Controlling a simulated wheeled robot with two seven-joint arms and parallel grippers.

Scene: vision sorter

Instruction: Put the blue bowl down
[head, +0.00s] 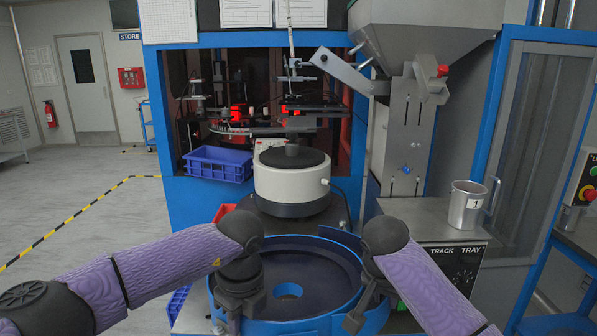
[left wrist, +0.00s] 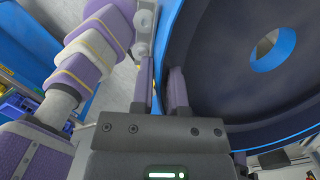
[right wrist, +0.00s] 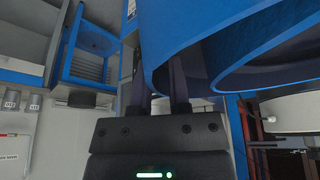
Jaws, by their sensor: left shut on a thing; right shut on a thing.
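The blue bowl (head: 322,283) is wide and round, with a dark inside and a blue-ringed hole in its middle. It is in front of the machine, low in the head view. My left gripper (head: 229,318) is shut on its left wall; the bowl (left wrist: 215,90) fills the right of the left wrist view, beside the fingers (left wrist: 162,80). My right gripper (head: 358,316) is shut on its right wall; the bowl (right wrist: 205,45) shows above the fingers (right wrist: 162,85) in the right wrist view. What lies under the bowl is hidden.
A white round drum with a dark top (head: 291,181) stands just behind the bowl. A blue crate (head: 217,164) is at its left. A steel cup marked 1 (head: 467,207) stands on the bench (head: 425,222) at the right, below a hopper (head: 425,30). Open floor (head: 85,205) lies at the left.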

